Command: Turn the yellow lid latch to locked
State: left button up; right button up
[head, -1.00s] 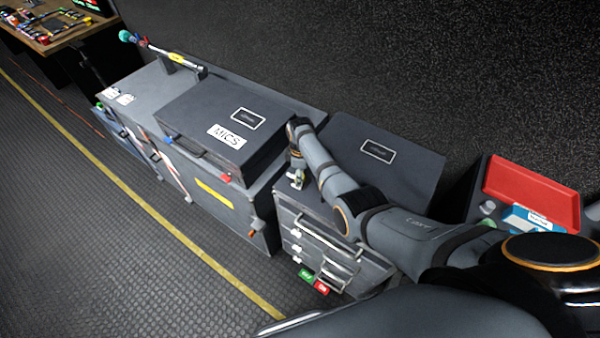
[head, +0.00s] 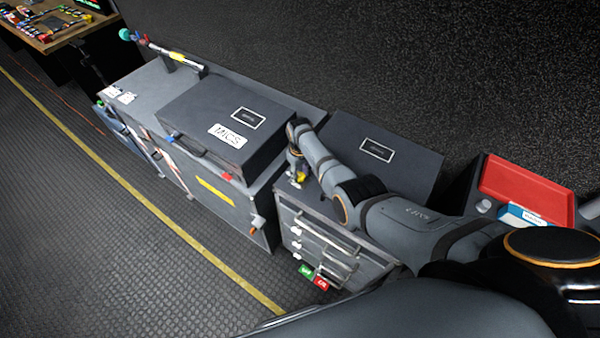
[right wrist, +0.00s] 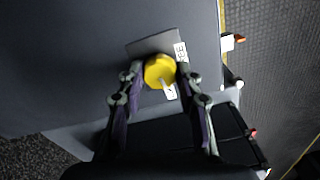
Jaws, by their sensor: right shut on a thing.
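The yellow latch (right wrist: 157,70) is a round knob on a small grey plate (right wrist: 150,45) in the right wrist view. A thin white mark on the knob points toward the lower edge of the plate. One white label (right wrist: 181,52) sits to the right of the knob and another (right wrist: 170,93) just below it; part of the lettering is hidden. My right gripper (right wrist: 159,75) is shut on the knob, one finger on each side. In the head view the right gripper (head: 298,175) is small, with some yellow showing at its tips. My left gripper is not in view.
A dark case marked MICS (head: 228,136) stands left of my right gripper. Another dark case (head: 395,170) lies behind my right arm, above a drawer unit (head: 320,245). A red tray (head: 525,190) is at the right. The floor at left is clear.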

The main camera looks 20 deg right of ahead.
aim_at(300, 175)
jog(key=shift+w+r+m, duration=0.1)
jog(key=shift+m, duration=0.5)
jog(key=o, duration=1.1)
jog(key=shift+o, duration=0.2)
notch_tip(300, 175, up, 12)
